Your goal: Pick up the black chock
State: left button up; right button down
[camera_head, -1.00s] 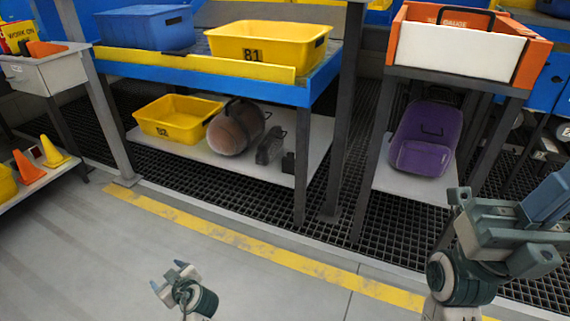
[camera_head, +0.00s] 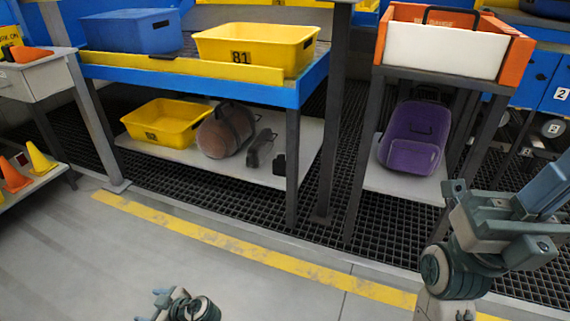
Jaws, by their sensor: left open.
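A dark, long chock-like piece (camera_head: 261,148) lies on the white lower shelf under the blue-edged conveyor table. A smaller black block (camera_head: 279,164) sits just right of it, partly behind the table leg. I cannot tell for sure which of the two is the black chock. My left gripper (camera_head: 160,299) is at the bottom edge, open and empty, well short of the shelf and partly cut off by the frame. My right gripper (camera_head: 456,196) is at the right, in front of the orange-and-white bin's stand. Its jaws do not show clearly.
On the lower shelf (camera_head: 205,165) stand a yellow bin (camera_head: 160,125) and a brown rounded object (camera_head: 224,131) left of the dark pieces. Table legs (camera_head: 292,170) rise in front. The floor in front is clear.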

aim_at(279, 160)
jog(key=i+j+z, duration=0.15)
jog(key=i+z, duration=0.25)
jog(key=i+j+z, duration=0.55)
jog(key=z, duration=0.2)
